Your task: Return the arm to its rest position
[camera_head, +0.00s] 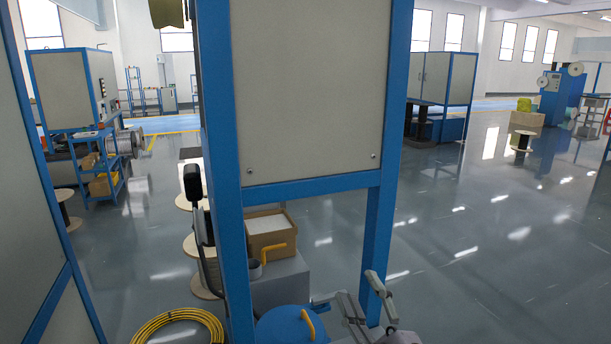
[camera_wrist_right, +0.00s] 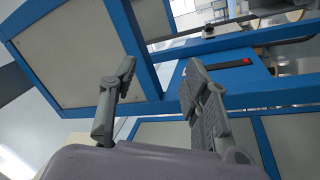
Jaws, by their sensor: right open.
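My right gripper (camera_head: 358,288) is at the bottom of the head view, right of centre, in front of the lower opening of a blue-framed panel. Its two grey fingers stand apart with nothing between them. The right wrist view also shows the gripper (camera_wrist_right: 161,68) open and empty, with blue frame bars and grey panels beyond the fingers. My left gripper is not in the head view.
A blue-framed grey panel (camera_head: 310,90) stands close in front. A yellow cable coil (camera_head: 180,322) lies on the floor at left. Open floor (camera_head: 500,250) is at right.

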